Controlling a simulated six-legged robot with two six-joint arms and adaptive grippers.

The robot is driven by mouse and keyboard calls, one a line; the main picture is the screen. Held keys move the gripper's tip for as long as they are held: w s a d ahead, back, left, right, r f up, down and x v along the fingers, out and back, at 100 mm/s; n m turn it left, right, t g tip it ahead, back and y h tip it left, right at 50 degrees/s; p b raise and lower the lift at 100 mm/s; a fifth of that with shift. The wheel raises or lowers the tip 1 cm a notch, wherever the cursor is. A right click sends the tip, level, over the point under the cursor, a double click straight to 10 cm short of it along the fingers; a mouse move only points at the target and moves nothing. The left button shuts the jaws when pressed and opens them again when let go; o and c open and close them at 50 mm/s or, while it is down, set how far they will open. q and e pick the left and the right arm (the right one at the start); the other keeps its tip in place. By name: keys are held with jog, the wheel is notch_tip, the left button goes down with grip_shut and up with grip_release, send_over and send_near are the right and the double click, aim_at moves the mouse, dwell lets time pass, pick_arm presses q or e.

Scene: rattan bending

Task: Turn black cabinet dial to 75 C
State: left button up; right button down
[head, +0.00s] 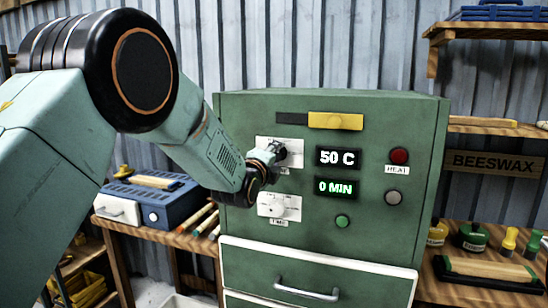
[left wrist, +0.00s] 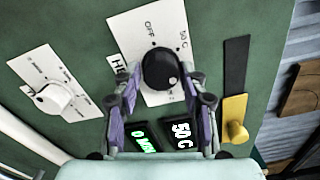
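The green cabinet (head: 325,115) stands in the middle of the head view. Its upper display (head: 338,158) reads "50 C". The black dial (left wrist: 160,68) sits on a white plate with "OFF" and "50 C" marks; a small white mark shows on its lower right side. In the head view the dial is mostly hidden by my left gripper (head: 272,160). In the left wrist view my left gripper (left wrist: 163,80) has its two fingers on either side of the dial, with narrow gaps visible, so it looks open around it. My right gripper is not in view.
A white timer dial (head: 276,207) sits below, by a "0 MIN" display (head: 336,187). A yellow slider (head: 335,121) is above. A red heat light (head: 399,156) and drawer handle (head: 307,291) are on the front.

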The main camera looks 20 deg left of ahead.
pick_arm(q)
jog(key=shift+o, duration=1.3)
jog(key=shift+s, duration=0.1)
jog(key=s, duration=1.1)
jog(key=shift+s+a, duration=0.2)
jog(key=shift+s, duration=0.2)
